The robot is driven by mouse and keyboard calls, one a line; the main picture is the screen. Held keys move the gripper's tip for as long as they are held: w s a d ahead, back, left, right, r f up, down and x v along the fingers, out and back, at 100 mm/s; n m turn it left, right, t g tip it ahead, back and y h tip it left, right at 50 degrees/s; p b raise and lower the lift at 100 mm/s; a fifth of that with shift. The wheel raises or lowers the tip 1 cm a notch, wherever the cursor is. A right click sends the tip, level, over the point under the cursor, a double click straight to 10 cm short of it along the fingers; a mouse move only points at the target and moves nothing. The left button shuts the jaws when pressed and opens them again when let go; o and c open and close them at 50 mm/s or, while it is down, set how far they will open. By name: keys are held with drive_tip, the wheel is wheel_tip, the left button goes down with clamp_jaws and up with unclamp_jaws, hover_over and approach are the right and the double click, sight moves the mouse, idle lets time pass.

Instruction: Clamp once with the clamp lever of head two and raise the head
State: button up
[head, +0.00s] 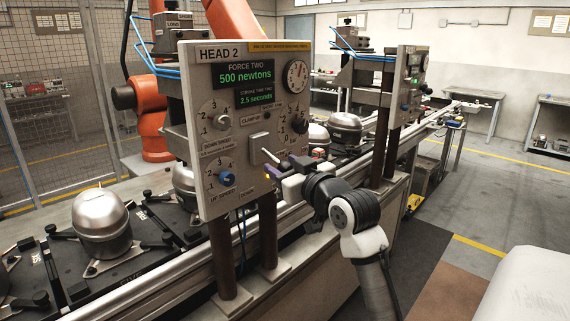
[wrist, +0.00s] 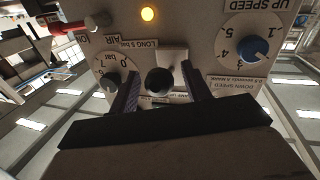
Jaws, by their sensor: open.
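The grey HEAD 2 panel (head: 250,75) faces me in the head view, with green displays reading 500 newtons and 2.5 seconds. The clamp lever (head: 270,156) sticks out from a pale plate at the panel's lower right. My gripper (head: 274,168) is close in front of the panel, just beside the lever. In the wrist view the lever's round black knob (wrist: 159,81) sits between the two open fingers of my gripper (wrist: 160,70), with a gap on each side. The lever's shaft is hidden behind the knob there.
An amber lamp (wrist: 148,14) glows on the panel. The up speed dial (wrist: 250,40) and the air gauge dial (wrist: 115,84) flank the fingers. A silver compressor (head: 102,222) stands on a dark pallet at left. A second head panel (head: 407,85) stands further right.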

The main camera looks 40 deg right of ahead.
clamp_jaws()
idle(0.3)
